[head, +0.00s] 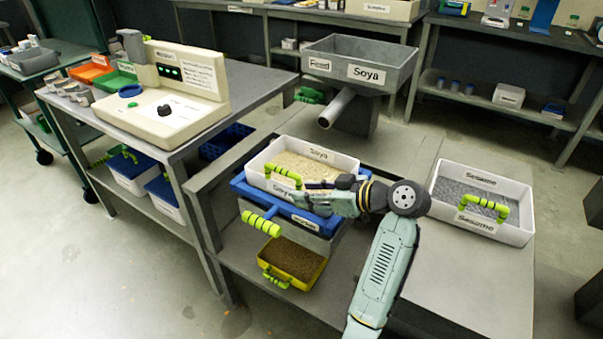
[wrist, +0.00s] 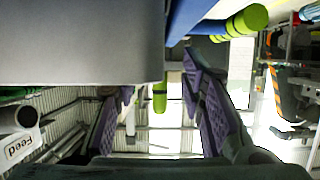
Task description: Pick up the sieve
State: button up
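The blue-framed piece with a stubby yellow-green handle, which looks like the sieve (head: 240,186), sits on a grey box under the white Soya tray (head: 345,163). Its handle (head: 262,224) sticks out at the front left. My gripper (head: 312,192) is at the right front of the Soya tray, and its fingertips are hard to make out there. In the wrist view my gripper (wrist: 160,88) is open, with purple-padded fingers apart. A yellow-green grip (wrist: 160,97) shows between them, with no visible contact. A blue edge with a yellow-green handle (wrist: 246,22) is at the upper right.
A yellow drawer of brown grains (head: 292,262) is below the grey box. A white Sesame tray (head: 487,230) stands on the bench at right. A grey Soya feed hopper (head: 362,62) with a spout is behind. A white control machine (head: 165,100) is on the left table.

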jog(key=x, duration=0.3)
jog(key=shift+a+f+p, duration=0.1)
jog(key=shift+a+p, duration=0.05)
jog(key=shift+p, duration=0.2)
grip_shut()
dwell(0.4)
